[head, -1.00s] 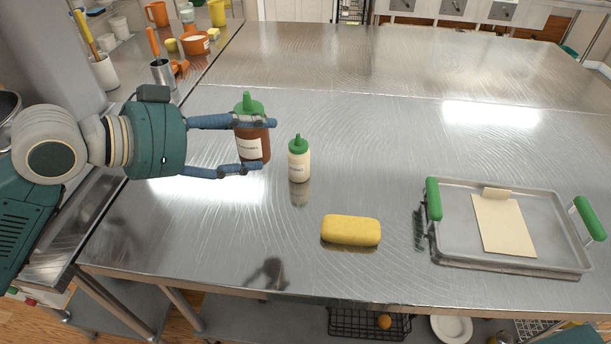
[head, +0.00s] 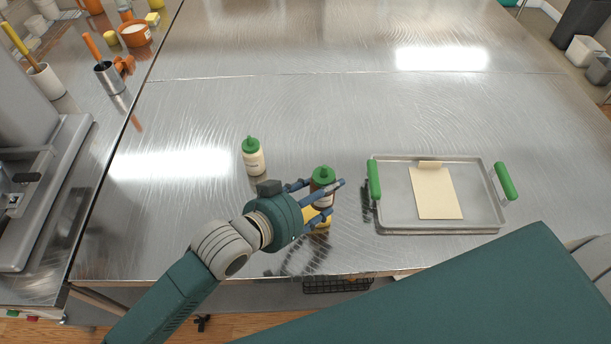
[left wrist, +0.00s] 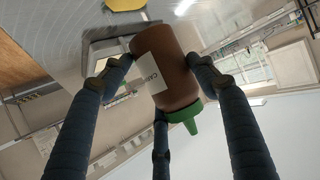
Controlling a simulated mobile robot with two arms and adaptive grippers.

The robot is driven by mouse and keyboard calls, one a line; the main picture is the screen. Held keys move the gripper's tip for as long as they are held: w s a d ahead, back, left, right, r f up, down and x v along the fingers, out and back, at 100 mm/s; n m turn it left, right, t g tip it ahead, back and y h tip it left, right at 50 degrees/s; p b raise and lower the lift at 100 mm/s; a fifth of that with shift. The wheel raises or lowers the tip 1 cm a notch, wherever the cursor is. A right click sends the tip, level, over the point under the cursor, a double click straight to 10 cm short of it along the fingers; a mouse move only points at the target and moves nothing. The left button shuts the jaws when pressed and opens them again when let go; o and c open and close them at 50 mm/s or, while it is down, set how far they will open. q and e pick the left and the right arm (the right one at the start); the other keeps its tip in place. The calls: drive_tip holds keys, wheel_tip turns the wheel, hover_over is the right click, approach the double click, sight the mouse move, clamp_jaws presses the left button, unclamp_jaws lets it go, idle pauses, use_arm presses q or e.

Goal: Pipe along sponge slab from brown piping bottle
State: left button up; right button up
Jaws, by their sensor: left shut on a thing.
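My left gripper (head: 335,198) is shut on the brown piping bottle (head: 323,175), which has a green cap and a white label. In the head view the cap is at the top. The left wrist view shows the bottle (left wrist: 170,75) between blue fingers, its green nozzle toward the bottom of the picture. The yellow sponge slab (head: 318,222) lies on the steel table below and behind the gripper, partly hidden by it. A yellow edge of it (left wrist: 124,4) shows at the top of the wrist view. My right gripper is out of view.
A cream bottle with a green cap (head: 253,160) stands left of the gripper. A metal tray (head: 395,215) with green handles and a cream sheet (head: 436,195) lies to the right. The table's back is clear. A teal part of mine covers the lower right.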

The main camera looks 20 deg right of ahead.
use_arm(q)
drive_tip(key=shift+a+r+p, duration=0.1)
drive_tip(key=shift+r+p, duration=0.1)
drive_tip(key=shift+p, duration=0.35)
drive_tip(key=s+d+f+n+g+h+b, duration=0.35)
drive_tip(key=s+n+g+h+b, duration=0.3)
drive_tip(key=n+b, duration=0.9)
drive_tip(key=w+a+m+h+b, duration=0.1)
drive_tip(key=w+a+b, duration=0.2)
drive_tip(key=a+b, duration=0.4)
drive_tip(key=shift+w+a+t, duration=0.15)
drive_tip(key=shift+a+t, duration=0.2)
drive_tip(key=shift+t, duration=0.1)
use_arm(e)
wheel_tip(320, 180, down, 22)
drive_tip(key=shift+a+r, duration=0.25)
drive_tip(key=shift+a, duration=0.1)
